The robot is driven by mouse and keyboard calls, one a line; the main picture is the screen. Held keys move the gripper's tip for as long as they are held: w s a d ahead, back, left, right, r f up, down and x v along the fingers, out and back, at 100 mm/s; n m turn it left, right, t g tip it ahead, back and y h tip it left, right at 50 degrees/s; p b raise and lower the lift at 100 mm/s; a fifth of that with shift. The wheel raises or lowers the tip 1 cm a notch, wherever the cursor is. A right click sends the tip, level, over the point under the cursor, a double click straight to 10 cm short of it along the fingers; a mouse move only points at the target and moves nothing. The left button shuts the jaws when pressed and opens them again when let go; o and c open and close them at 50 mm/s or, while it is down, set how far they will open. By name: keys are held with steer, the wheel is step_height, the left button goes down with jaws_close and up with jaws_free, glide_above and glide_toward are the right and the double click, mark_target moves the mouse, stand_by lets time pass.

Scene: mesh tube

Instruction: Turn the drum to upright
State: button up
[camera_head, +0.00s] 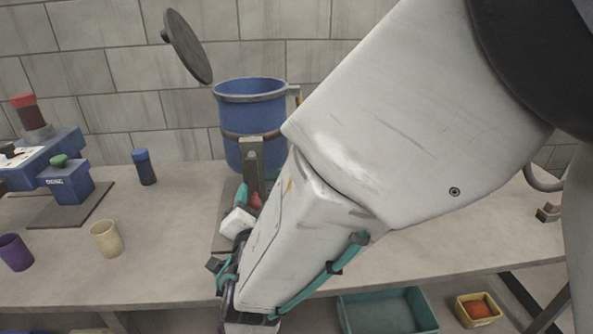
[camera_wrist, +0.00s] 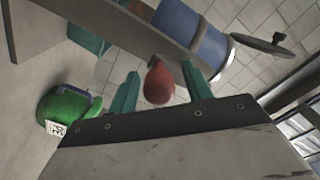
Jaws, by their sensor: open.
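The drum also shows at the top of the wrist view (camera_wrist: 200,38). A dark round lid (camera_head: 187,46) is tilted steeply above left of the drum, apart from its rim. A red knob (camera_wrist: 158,82) sits between the teal fingers of my gripper (camera_wrist: 160,75), which are open around it. I cannot tell whether either finger touches it. My arm hides part of the drum's right side.
A teal tray (camera_head: 385,312) and a yellow bin (camera_head: 478,309) are low in front. A green object (camera_wrist: 68,108) lies left in the wrist view.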

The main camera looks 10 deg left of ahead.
steer(key=v, duration=0.7)
steer(key=shift+s, duration=0.4)
steer(key=shift+d, duration=0.15)
